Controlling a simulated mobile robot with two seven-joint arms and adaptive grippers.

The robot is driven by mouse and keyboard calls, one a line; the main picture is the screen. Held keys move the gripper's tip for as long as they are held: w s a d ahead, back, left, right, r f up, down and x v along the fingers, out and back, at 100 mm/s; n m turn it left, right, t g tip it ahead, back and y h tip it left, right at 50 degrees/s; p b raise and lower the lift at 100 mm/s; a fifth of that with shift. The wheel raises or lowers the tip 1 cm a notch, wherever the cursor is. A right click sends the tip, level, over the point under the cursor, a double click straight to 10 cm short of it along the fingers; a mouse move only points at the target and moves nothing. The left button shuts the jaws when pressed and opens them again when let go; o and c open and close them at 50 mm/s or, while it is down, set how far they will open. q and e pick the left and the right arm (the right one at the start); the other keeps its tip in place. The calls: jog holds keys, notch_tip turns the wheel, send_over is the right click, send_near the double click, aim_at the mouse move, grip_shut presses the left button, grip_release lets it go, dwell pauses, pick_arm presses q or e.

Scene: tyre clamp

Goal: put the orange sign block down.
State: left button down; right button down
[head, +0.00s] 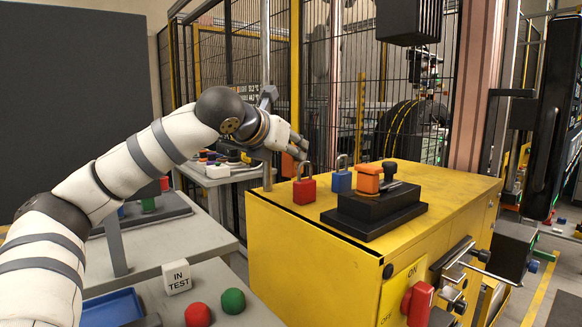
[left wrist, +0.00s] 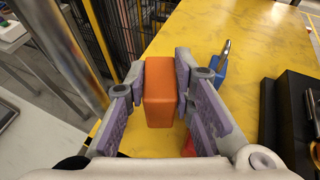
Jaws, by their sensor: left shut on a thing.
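My left gripper (head: 302,148) is over the near left part of the yellow cabinet's top. In the left wrist view, the left gripper (left wrist: 158,100) is shut on the orange sign block (left wrist: 158,92), with one finger pad on each side. The yellow top shows beyond and below the block; I cannot tell whether the block touches it. In the head view the block is mostly hidden, with a bit of orange (head: 287,164) showing beside the fingers. My right gripper is not in view.
On the yellow cabinet (head: 290,240) stand a red padlock (head: 304,190), a blue padlock (head: 341,180) and a black stand (head: 375,212) bearing an orange piece (head: 368,178). A white "IN TEST" block (head: 177,277), red ball (head: 198,314) and green ball (head: 233,301) are on the grey table.

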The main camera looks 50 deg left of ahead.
aim_at(285, 165)
pick_arm(q)
jog(key=f, duration=0.4)
jog(key=shift+w+a, duration=0.2)
jog(key=shift+a, duration=0.15)
jog(key=shift+f, duration=0.1)
jog(key=c, duration=1.7)
grip_release()
jog(key=shift+o, duration=0.2)
